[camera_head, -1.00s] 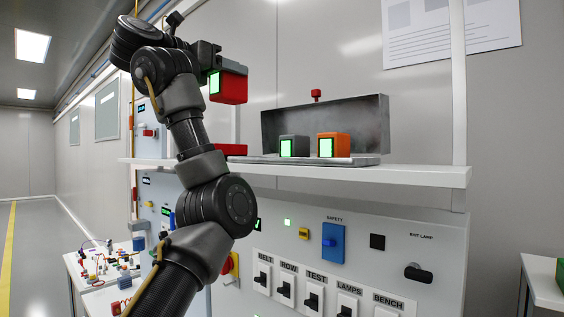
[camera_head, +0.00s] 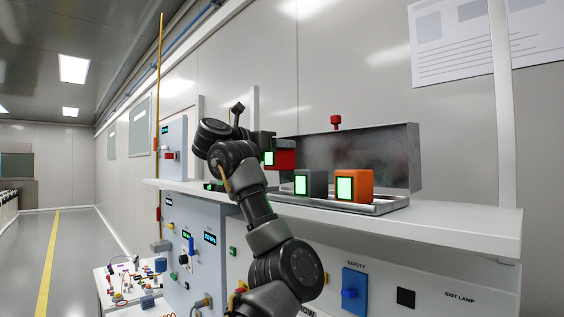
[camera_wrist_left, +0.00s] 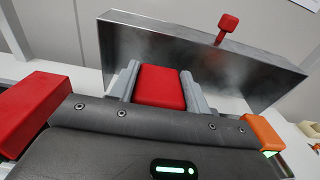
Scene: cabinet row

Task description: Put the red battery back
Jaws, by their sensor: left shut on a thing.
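The red battery (camera_head: 286,158) is in my left gripper (camera_head: 268,153), beside the open metal case and left of the grey battery in the head view. In the left wrist view the battery (camera_wrist_left: 160,87) sits between the two grey fingers (camera_wrist_left: 160,92), with the case's lid (camera_wrist_left: 195,55) behind it. The grey battery (camera_head: 316,184) and orange battery (camera_head: 361,185) stand upright in the case (camera_head: 388,203), their green faces lit. I cannot tell whether the red battery touches the case floor; my arm hides its lower part. My right gripper does not show.
The raised lid (camera_head: 395,155) with a red knob (camera_head: 336,120) stands behind the batteries. The shelf (camera_head: 460,222) is clear to the right. A red block (camera_wrist_left: 30,108) lies close at the left in the wrist view. A panel with switches (camera_head: 354,292) is below.

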